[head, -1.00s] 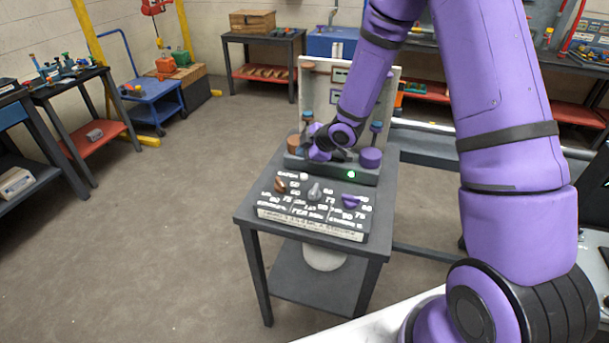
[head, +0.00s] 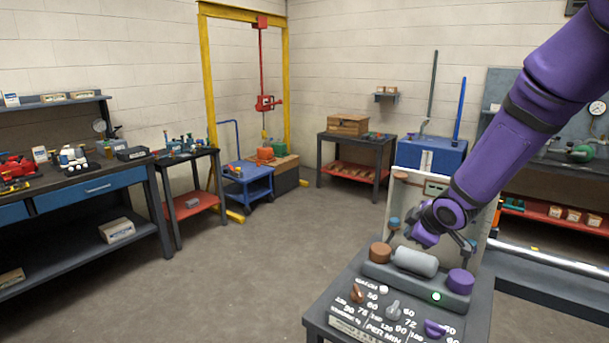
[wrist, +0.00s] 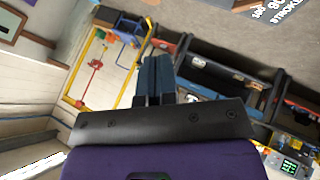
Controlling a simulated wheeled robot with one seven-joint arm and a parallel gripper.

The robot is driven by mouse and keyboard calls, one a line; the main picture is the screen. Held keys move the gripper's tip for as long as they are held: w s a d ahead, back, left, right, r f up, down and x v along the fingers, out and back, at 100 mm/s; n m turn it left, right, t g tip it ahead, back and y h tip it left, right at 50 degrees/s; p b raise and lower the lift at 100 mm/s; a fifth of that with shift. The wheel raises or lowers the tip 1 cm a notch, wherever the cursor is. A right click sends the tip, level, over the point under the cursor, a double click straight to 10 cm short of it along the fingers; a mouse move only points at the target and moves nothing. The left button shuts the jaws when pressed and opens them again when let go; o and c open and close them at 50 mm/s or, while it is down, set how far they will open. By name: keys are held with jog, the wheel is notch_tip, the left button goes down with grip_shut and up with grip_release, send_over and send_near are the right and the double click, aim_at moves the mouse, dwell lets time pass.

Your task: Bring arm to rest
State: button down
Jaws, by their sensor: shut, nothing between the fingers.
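My purple arm reaches in from the upper right in the head view. My gripper (head: 424,241) is above the small dark table, close over a grey cylinder (head: 415,262) on the grey base. Its fingers are hard to make out in the head view. In the wrist view the two dark blue fingers of my gripper (wrist: 154,78) are pressed together with nothing between them. The cylinder does not show in the wrist view.
The base carries a copper-coloured knob (head: 380,252), a purple knob (head: 460,281) and a lit green light (head: 436,296). A sloped dial panel (head: 385,312) lies in front, an upright board (head: 410,183) behind. The floor to the left is clear.

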jog(key=s+d+r+m+h, duration=0.2)
jog(key=s+d+r+m, duration=0.15)
jog(key=s+r, duration=0.5)
jog(key=s+r+m+g, duration=0.1)
jog(key=s+r+m, duration=0.3)
jog(key=s, duration=0.9)
jog(key=s+r+m+g, duration=0.1)
jog(key=s+r+m, duration=0.4)
jog(key=s+r, duration=0.3)
jog(key=s, duration=0.4)
jog(key=shift+s+a+g, duration=0.35)
jog(key=shift+s+g, duration=0.05)
dwell(4.2)
